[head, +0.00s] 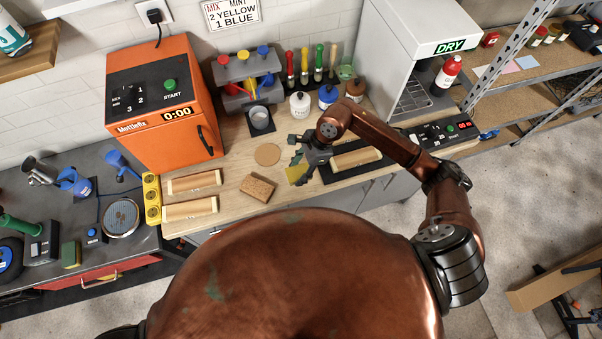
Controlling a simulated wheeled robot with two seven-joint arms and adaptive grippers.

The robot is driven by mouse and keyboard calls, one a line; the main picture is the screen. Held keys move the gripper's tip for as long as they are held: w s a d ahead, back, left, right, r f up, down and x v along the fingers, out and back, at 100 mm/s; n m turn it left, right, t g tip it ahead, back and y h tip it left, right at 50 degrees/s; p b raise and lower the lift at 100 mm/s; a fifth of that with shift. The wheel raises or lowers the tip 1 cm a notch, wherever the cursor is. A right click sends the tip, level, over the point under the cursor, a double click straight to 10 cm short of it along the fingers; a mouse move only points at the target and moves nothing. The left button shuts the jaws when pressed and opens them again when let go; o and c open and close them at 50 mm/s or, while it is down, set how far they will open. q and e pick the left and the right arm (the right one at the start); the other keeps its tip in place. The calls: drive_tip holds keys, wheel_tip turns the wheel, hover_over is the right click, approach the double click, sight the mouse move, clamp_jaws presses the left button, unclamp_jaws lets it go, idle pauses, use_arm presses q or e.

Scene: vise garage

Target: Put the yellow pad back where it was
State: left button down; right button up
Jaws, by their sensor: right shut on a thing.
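My right gripper (300,160) is over the wooden bench, pointing down and left. It is shut on the yellow pad (297,174), a small flat yellow piece at its fingertips. The gripper partly hides the pad, and I cannot tell whether the pad touches the bench. A round tan disc (267,154) lies flat just left of the pad. A brown cork-like block (258,187) lies at the lower left of it. My left gripper is not in view.
Two wooden pieces (190,206) lie left on the bench (230,160). An orange oven (160,110) stands behind them. A dark tray with a wooden piece (356,158) is right of the gripper. Bottles (300,105) and a grey dryer (410,50) stand behind.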

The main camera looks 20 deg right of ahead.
sight(300, 175)
drive_tip(key=shift+w+d+f, duration=0.1)
drive_tip(key=shift+d+f, duration=0.1)
drive_tip(key=shift+f, duration=0.1)
drive_tip(key=f, duration=0.1)
drive_tip(key=f+p, duration=0.1)
drive_tip(key=f, duration=0.1)
drive_tip(key=shift+w+d, duration=0.1)
drive_tip(key=shift+d, duration=0.1)
drive_tip(key=shift+f, duration=0.35)
drive_tip(key=shift+f, duration=0.15)
drive_tip(key=o, duration=1)
drive_tip(key=shift+r, duration=0.2)
